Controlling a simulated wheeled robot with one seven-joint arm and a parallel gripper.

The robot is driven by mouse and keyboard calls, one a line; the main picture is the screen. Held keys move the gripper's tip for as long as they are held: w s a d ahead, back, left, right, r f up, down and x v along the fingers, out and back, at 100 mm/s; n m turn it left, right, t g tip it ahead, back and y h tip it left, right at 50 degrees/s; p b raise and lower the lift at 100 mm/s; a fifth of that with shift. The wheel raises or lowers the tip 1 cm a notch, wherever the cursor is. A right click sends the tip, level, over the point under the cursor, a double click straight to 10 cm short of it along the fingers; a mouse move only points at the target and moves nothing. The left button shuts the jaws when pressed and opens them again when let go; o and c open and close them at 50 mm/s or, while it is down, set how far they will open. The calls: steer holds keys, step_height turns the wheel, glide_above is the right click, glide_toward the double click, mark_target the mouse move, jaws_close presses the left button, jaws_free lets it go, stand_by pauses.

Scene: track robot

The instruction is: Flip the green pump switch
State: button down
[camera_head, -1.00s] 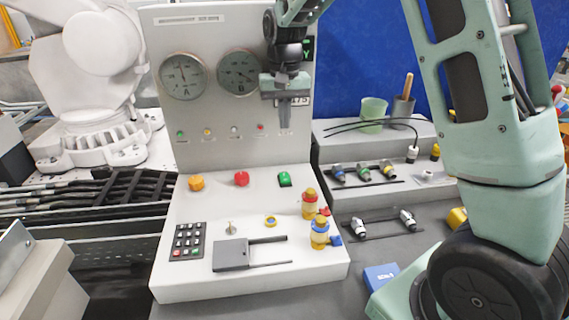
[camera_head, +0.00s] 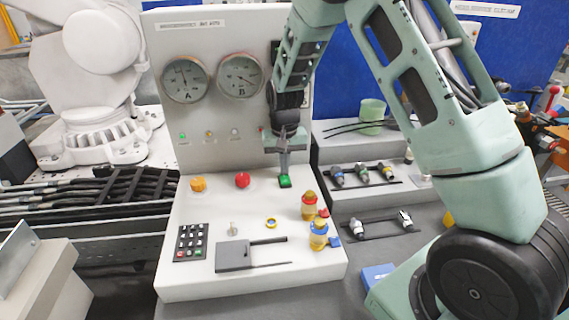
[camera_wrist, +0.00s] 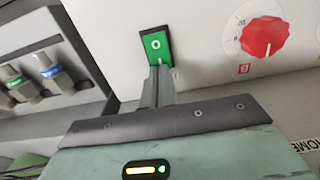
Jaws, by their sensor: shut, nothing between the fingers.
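The green pump switch (camera_head: 285,181) is a small green rocker on the sloped white console, right of the red knob. In the wrist view the green switch (camera_wrist: 156,45) shows a white circle on its visible half. My gripper (camera_head: 284,173) is shut and empty, with its fingertips right at the switch. In the wrist view the closed fingers (camera_wrist: 158,68) overlap the lower part of the switch and hide it. I cannot tell for sure whether they touch it.
A red knob (camera_head: 242,180) and an orange knob (camera_head: 198,184) stand left of the switch. Yellow valves with red (camera_head: 309,205) and blue (camera_head: 318,235) parts stand in front to the right. A keypad (camera_head: 190,242) is at the front left. Gauges are on the upright panel behind.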

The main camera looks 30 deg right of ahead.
mark_target(285, 177)
steer(key=shift+f, duration=0.1)
steer(key=shift+f, duration=0.3)
steer(key=shift+r, duration=0.1)
steer(key=shift+s+a+r, duration=0.25)
steer(key=shift+s+r, duration=0.15)
steer(key=shift+s, duration=0.2)
step_height(285, 177, up, 17)
steer(key=b, duration=0.1)
steer(key=shift+r+b, duration=0.2)
steer(key=shift+b, duration=0.1)
stand_by(0.4)
steer(key=shift+a, duration=0.1)
